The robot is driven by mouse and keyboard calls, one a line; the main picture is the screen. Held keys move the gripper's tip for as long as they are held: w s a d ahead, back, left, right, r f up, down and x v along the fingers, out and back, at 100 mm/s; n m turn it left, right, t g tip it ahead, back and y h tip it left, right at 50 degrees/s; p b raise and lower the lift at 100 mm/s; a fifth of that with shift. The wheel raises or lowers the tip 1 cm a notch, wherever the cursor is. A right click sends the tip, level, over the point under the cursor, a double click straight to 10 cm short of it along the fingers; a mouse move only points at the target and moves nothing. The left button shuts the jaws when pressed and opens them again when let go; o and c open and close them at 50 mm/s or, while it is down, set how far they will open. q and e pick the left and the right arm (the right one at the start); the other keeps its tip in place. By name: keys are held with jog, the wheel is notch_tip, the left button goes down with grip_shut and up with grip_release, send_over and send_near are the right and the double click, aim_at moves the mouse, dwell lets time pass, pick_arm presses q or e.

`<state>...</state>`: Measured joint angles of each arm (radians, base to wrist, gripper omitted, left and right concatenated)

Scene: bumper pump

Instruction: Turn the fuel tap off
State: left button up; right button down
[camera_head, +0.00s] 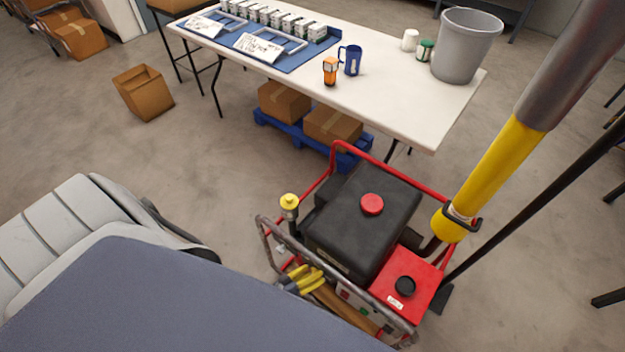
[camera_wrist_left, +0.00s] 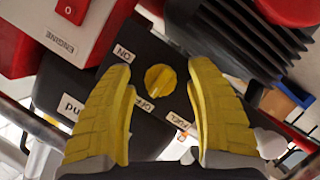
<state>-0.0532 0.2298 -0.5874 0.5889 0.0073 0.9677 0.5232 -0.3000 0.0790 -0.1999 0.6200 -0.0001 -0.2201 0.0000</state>
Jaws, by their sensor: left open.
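The yellow fuel tap (camera_wrist_left: 160,79) is a round knob on a dark panel in the left wrist view, with ON and OFF labels beside it and a FUEL label (camera_wrist_left: 178,121) below. I cannot tell for sure which label its handle points to. My left gripper (camera_wrist_left: 161,66) is open, with one yellow finger on each side of the tap and visible gaps between. In the head view the left gripper (camera_head: 302,279) is at the near side of the red-framed pump (camera_head: 358,225), and the tap is hidden there. My right gripper is not in view.
A red engine switch (camera_wrist_left: 72,10) is at the upper left of the wrist view. A yellow hose (camera_head: 490,175) rises at the pump's right. A white table (camera_head: 400,95) with a mug, bin and parts stands behind.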

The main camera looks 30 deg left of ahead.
pick_arm(q)
jog(key=v, duration=1.2)
jog(key=shift+r, duration=0.1)
dwell(0.5)
